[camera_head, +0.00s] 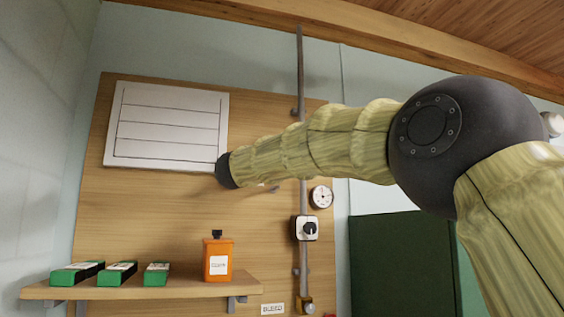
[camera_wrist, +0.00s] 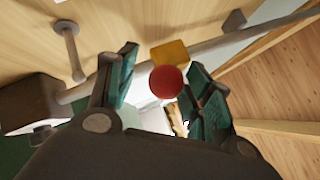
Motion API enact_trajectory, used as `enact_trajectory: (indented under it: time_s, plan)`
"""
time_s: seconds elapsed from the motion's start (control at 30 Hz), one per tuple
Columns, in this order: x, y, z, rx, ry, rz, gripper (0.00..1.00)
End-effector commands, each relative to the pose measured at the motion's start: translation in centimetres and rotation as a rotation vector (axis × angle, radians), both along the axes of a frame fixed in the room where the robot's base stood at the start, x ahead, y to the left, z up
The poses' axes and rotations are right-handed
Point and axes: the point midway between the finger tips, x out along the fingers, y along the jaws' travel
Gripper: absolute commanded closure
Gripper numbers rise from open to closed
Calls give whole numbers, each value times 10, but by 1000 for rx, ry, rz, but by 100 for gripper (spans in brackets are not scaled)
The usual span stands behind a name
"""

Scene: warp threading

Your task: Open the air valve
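In the wrist view, a round red knob (camera_wrist: 166,82) sits between the two fingers of my gripper (camera_wrist: 161,60), in front of a yellow brass block (camera_wrist: 170,53). The fingers have teal pads and stand apart, with a visible gap on the left of the knob; my gripper is open. Whether a pad touches the knob's right side is hard to tell. In the head view, a brass fitting (camera_head: 306,305) is on the pipe's low end, with a small red part (camera_head: 329,315) at the bottom edge. My gripper does not show there.
A grey pipe (camera_head: 300,75) runs up the wooden panel (camera_head: 150,220). A shelf (camera_head: 180,290) holds green boxes and an orange container (camera_head: 217,259). A "BLEED" label (camera_head: 272,309) is beside the fitting.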

Motion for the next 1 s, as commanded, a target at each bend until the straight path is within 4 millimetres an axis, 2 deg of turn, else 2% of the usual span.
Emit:
enact_trajectory:
  time_s: [0.17, 0.33, 0.8, 1.0]
  plan:
    - [-2, 1, 1, -1, -1, 0, 49]
    - [-13, 9, -3, -1, -1, 1, 49]
    - [-75, 53, -28, 0, -1, 0, 49]
    - [-89, 64, -34, -1, 1, 0, 49]
